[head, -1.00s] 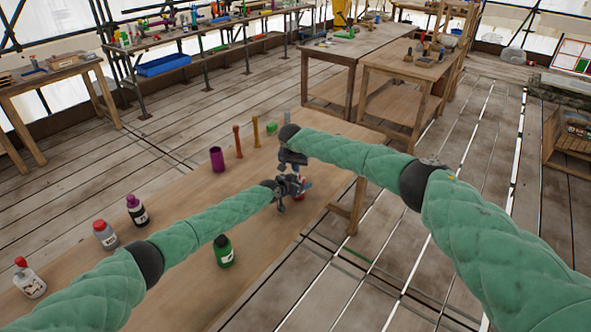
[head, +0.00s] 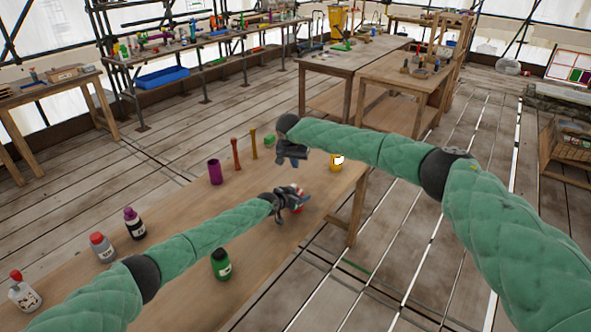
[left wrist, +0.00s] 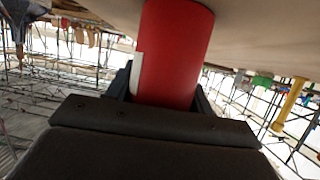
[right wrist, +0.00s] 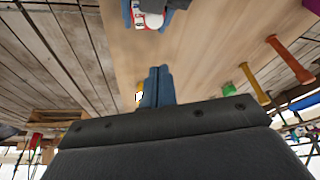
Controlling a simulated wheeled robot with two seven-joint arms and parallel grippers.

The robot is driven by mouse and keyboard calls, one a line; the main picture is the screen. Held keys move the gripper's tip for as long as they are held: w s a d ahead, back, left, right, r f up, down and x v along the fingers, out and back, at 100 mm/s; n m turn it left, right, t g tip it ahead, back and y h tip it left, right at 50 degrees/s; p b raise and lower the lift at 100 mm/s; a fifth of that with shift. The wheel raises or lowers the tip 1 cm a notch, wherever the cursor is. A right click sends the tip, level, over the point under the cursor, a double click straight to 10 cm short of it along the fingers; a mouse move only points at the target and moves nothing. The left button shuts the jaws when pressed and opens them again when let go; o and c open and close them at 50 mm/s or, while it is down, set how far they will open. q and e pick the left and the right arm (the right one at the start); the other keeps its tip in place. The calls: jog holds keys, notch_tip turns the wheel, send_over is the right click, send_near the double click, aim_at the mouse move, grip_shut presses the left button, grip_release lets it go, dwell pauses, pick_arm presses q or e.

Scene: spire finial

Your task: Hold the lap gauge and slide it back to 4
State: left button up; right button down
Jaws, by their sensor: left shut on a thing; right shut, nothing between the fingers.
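A red cylinder (left wrist: 172,50) with a white patch is clamped in my left gripper (head: 292,200); it fills the middle of the left wrist view. In the head view only a little of its red (head: 299,207) shows at the fingers, and its red and white end (right wrist: 151,20) shows in the right wrist view. I see no lap gauge scale or number 4 on it, so I cannot tell whether it is the gauge. My right gripper (right wrist: 158,86) is shut and empty, with its fingers together. In the head view the right gripper (head: 292,153) hangs above and behind the left one, apart from it.
On the long wooden table (head: 185,222) stand a green bottle (head: 221,264), a purple cup (head: 215,172), an orange post (head: 236,155), a yellow post (head: 253,145) and a yellow container (head: 336,162). Several bottles stand at its left.

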jog(key=shift+n, duration=0.4)
jog(key=shift+w+a+f, duration=0.1)
jog(key=shift+w+f, duration=0.05)
jog(key=shift+f, duration=2.05)
jog(key=shift+w+f, duration=0.15)
jog(key=shift+f, duration=2)
